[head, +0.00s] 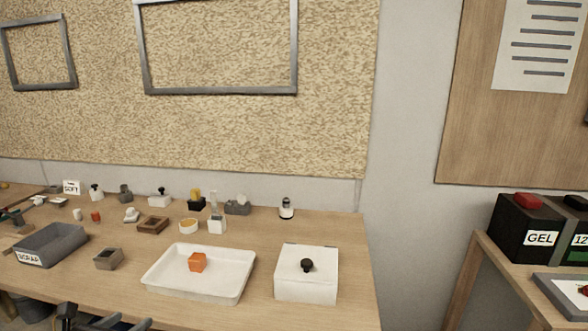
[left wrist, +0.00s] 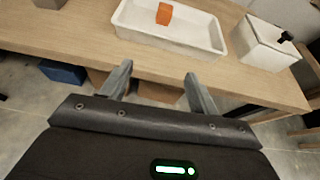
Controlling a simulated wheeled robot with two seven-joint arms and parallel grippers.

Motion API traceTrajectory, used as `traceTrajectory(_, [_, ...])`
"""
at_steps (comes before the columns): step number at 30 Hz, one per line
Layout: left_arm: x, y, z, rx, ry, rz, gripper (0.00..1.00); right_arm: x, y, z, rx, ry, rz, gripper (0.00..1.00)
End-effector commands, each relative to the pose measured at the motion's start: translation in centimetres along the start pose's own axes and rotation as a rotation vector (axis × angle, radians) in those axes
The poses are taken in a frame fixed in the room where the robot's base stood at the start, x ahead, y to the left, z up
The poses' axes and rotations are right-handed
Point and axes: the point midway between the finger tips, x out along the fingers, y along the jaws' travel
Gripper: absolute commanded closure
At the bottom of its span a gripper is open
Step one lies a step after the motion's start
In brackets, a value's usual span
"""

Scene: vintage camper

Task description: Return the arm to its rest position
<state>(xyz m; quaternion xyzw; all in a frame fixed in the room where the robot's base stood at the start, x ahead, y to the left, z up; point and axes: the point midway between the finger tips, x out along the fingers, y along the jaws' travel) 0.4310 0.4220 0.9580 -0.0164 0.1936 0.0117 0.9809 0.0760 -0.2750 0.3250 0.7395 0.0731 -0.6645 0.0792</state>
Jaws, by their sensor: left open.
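My left gripper (head: 105,321) shows at the bottom left edge of the head view, in front of the table. In the left wrist view its two fingers (left wrist: 158,72) are apart with nothing between them, short of the table's front edge. Most of my left arm is out of the head view. My right gripper is in neither view. An orange block (head: 198,262) lies in the white tray (head: 165,285); the block (left wrist: 164,14) and tray (left wrist: 170,43) also show in the left wrist view, beyond the fingers.
A white lidded box (head: 306,284) with a black knob stands right of the tray. A grey SCRAP bin (head: 52,243) and small cup (head: 108,259) stand left. Small items line the table's back. A side stand holds a GEL box (head: 526,236). Below the table is a blue bin (left wrist: 62,72).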

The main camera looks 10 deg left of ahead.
Motion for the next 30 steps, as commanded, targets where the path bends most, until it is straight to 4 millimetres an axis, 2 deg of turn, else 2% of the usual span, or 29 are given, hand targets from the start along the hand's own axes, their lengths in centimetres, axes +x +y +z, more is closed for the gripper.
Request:
traceTrajectory(8, [0.2, -0.2, 0.3, -0.221, -0.013, -0.028, 0.39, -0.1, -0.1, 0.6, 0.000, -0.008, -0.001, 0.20])
traceTrajectory(13, [1.7, 1.9, -0.7, -0.455, 0.002, -0.008, 0.39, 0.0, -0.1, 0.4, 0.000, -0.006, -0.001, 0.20])
traceTrajectory(17, [3.7, 4.8, -3.5, -0.711, 0.031, 0.042, 0.39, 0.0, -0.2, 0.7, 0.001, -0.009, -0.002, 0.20])
traceTrajectory(20, [5.2, 7.4, -6.7, -0.927, 0.050, 0.099, 0.39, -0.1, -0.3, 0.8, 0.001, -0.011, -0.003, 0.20])
traceTrajectory(23, [6.6, 10.3, -11.3, -1.173, 0.065, 0.181, 0.39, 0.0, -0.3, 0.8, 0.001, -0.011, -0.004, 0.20])
traceTrajectory(26, [7.6, 13.2, -18.1, -1.458, 0.072, 0.295, 0.39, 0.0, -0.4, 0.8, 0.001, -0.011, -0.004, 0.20])
traceTrajectory(27, [7.8, 14.2, -21.2, -1.572, 0.070, 0.348, 0.39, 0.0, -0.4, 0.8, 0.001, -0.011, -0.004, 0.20])
traceTrajectory(29, [7.7, 15.3, -26.0, -1.733, 0.063, 0.432, 0.39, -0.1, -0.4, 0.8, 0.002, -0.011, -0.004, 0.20])
traceTrajectory(30, [7.5, 15.7, -29.2, -1.832, 0.055, 0.487, 0.39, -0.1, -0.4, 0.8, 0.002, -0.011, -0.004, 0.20])
